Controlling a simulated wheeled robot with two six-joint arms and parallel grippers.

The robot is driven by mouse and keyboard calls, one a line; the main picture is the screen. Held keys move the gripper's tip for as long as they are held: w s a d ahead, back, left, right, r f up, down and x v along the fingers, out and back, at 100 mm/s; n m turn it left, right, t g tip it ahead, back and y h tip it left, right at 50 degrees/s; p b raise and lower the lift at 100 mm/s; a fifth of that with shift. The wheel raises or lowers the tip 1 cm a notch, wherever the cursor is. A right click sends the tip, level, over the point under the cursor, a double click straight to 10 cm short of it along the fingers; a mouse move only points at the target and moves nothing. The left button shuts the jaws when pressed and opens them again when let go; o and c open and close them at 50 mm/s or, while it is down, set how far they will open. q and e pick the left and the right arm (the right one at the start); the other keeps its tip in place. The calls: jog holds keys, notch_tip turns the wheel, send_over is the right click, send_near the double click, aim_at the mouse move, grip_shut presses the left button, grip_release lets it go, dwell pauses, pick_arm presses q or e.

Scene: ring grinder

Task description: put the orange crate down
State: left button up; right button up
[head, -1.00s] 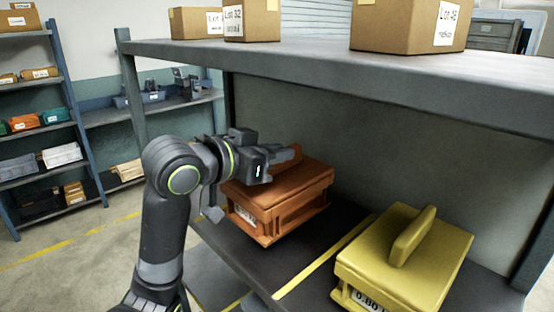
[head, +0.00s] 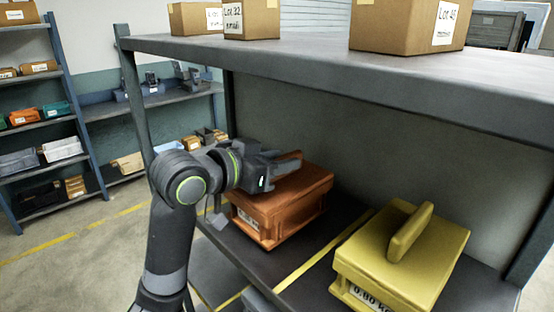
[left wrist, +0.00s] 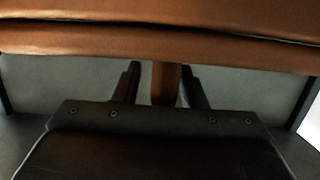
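The orange crate (head: 280,205) sits upright on the dark middle shelf (head: 313,262), left of a yellow strip, and appears to rest on it. Its upright handle (head: 287,165) also shows in the left wrist view (left wrist: 166,84). My left gripper (head: 275,165) is at the top of the crate, with its fingers on either side of the handle. In the left wrist view (left wrist: 160,85) a narrow gap shows between the left finger and the handle, so the fingers look open around it. The handle is close to the right finger. My right gripper is not in view.
A yellow crate (head: 395,265) with a label stands to the right on the same shelf, beyond the yellow strip. A grey upper shelf (head: 330,62) with cardboard boxes (head: 410,25) overhangs both crates. A shelf post (head: 135,100) stands left of my arm.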

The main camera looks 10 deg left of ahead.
pick_arm(q)
jog(key=shift+r, duration=0.1)
jog(key=shift+s+a+r, duration=0.1)
jog(key=shift+s+a, duration=0.25)
jog(key=shift+s, duration=0.05)
jog(key=b+v, duration=0.1)
jog(key=v, duration=1)
jog(key=shift+d, duration=0.1)
